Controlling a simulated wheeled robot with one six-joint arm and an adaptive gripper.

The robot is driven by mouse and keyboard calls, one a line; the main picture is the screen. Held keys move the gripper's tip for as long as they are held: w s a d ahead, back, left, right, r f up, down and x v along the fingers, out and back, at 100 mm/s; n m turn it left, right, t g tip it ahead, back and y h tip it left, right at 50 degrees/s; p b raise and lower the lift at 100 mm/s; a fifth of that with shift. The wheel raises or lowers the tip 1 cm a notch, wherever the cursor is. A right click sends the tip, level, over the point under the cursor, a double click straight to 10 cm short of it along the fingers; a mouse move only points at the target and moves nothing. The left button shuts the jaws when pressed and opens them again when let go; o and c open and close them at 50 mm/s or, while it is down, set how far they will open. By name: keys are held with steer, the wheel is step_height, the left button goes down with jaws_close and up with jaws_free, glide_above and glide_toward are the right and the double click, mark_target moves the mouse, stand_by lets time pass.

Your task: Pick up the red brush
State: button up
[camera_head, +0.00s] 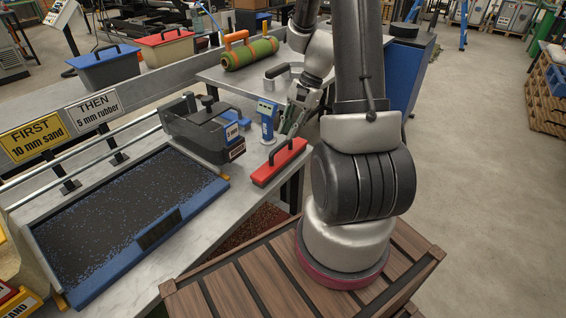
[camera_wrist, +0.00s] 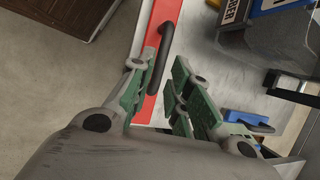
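The red brush (camera_head: 280,164) lies on the grey bench near its right edge, with a dark handle along its top. In the wrist view the red brush (camera_wrist: 167,12) runs up and down the picture, and its dark handle appears between the two finger pads. My gripper (camera_head: 289,127) is just behind the brush, angled down. In the wrist view my gripper (camera_wrist: 163,66) is open, with green-padded fingers spread apart. The fingers do not visibly grip the handle; I cannot tell the exact height gap. The fingers hide part of the brush there.
A blue-rimmed tray (camera_head: 75,280) of dark granules fills the bench's left. A dark machine (camera_head: 200,130) and a blue-and-white device (camera_head: 267,118) stand close beside the brush. A green roll (camera_head: 250,54) lies on the table behind. The bench edge drops off right of the brush.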

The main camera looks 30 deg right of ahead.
mark_target(284, 143)
steer(key=x, duration=0.6)
steer(key=shift+w+d+f, duration=0.1)
steer(key=shift+w+f, duration=0.1)
steer(key=shift+f, duration=0.15)
jaws_close()
